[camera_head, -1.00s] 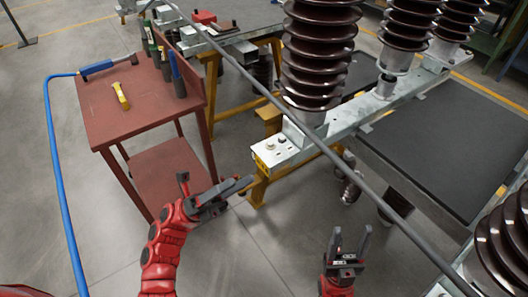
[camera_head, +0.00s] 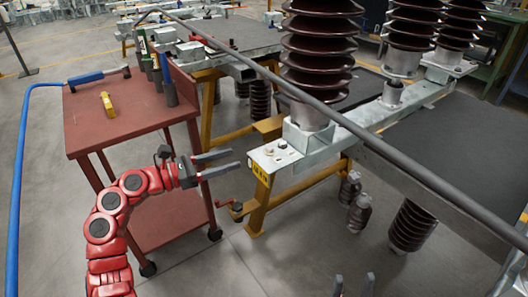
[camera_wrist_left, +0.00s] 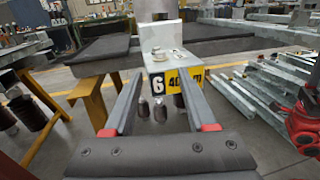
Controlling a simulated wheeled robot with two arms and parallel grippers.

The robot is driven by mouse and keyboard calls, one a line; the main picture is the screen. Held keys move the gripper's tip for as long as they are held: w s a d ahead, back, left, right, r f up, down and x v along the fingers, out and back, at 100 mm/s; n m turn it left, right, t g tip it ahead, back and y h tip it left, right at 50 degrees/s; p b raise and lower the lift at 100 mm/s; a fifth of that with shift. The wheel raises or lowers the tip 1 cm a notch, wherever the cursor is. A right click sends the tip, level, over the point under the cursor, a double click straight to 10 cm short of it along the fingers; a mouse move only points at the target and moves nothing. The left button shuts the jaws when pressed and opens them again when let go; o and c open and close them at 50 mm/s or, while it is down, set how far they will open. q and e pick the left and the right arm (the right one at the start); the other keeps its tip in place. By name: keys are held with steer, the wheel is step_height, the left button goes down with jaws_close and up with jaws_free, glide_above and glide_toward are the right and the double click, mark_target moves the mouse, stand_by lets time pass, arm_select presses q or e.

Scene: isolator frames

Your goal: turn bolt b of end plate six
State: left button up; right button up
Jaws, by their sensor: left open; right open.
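End plate six (camera_head: 290,160) is the pale metal end of a beam, with a yellow label on its front edge. In the left wrist view the plate (camera_wrist_left: 165,62) carries a label reading "6" (camera_wrist_left: 157,85). Two small bolt heads, one nearer the edge (camera_head: 269,151) and one further back (camera_head: 282,144), stand on its top; I cannot tell which is bolt b. My left gripper (camera_head: 236,160) is open and empty, its fingers pointing at the plate's labelled end from the left, apart from it. My right gripper (camera_head: 354,282) is open at the bottom edge, mostly out of view.
A dark brown insulator (camera_head: 318,60) rises from the beam behind the bolts. A long grey bar (camera_head: 350,125) crosses diagonally above the beam. A red tool cart (camera_head: 135,118) stands left of the plate. A yellow trestle (camera_head: 262,205) supports the beam.

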mark_target(266, 149)
arm_select(q)
steer(key=b+x, duration=0.1)
steer(key=x, duration=0.9)
steer(key=shift+w+d, duration=0.15)
steer(key=shift+d, duration=0.15)
steer(key=shift+c, duration=0.3)
jaws_close()
